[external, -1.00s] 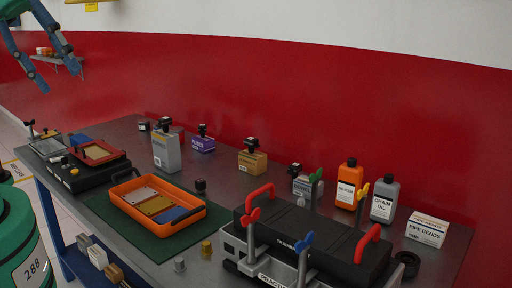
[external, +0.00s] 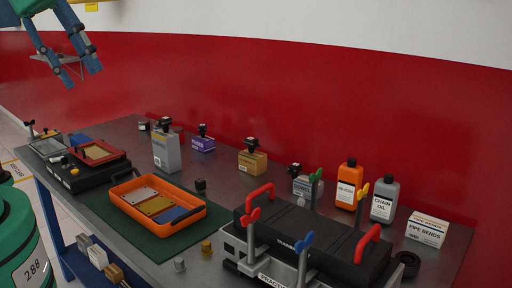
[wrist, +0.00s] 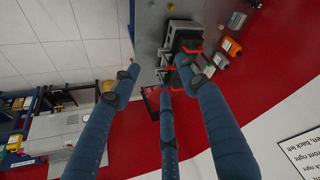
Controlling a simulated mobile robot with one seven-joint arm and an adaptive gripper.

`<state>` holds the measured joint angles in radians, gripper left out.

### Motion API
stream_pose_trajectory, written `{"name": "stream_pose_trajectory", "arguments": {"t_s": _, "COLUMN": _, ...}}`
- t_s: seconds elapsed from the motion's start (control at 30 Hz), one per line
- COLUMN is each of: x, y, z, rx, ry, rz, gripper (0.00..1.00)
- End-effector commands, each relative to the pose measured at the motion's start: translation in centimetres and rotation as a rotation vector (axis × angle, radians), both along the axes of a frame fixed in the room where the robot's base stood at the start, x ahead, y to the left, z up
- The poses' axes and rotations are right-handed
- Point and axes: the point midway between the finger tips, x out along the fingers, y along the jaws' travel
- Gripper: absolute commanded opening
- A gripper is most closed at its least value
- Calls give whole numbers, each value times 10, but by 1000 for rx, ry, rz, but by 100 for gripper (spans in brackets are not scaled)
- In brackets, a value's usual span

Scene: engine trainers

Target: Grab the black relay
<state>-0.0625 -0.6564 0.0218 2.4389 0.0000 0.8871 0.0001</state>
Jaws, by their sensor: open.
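A small black cube (external: 200,184), which looks like a relay, stands by the back right of the orange tray (external: 127,182) on the green mat. Similar small black parts sit on top of the grey box (external: 166,153), the purple box (external: 203,145) and the tan box (external: 252,162), so I cannot tell for sure which one is the relay. My gripper (external: 84,80) is open and empty, high at the upper left, well above the bench and apart from everything. Its blue fingers are spread in the wrist view (wrist: 158,76), where I cannot make out the relay.
The black trainer unit (external: 330,240) with red handles and coloured levers fills the bench front right. An orange bottle (external: 348,185), a grey bottle (external: 384,200) and a pipe bends carton (external: 427,229) stand behind it. The red wall (external: 300,90) runs close behind the bench.

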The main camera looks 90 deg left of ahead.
Motion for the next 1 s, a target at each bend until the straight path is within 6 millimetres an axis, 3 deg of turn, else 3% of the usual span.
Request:
{"name": "stream_pose_trajectory", "arguments": {"t_s": 0.57, "x": 107, "y": 105, "z": -44, "rx": -25, "ry": 144, "rz": 216, "gripper": 44}}
{"name": "stream_pose_trajectory", "arguments": {"t_s": 1.0, "x": 163, "y": 213, "z": -116, "rx": -63, "ry": 247, "rz": 377, "gripper": 44}}
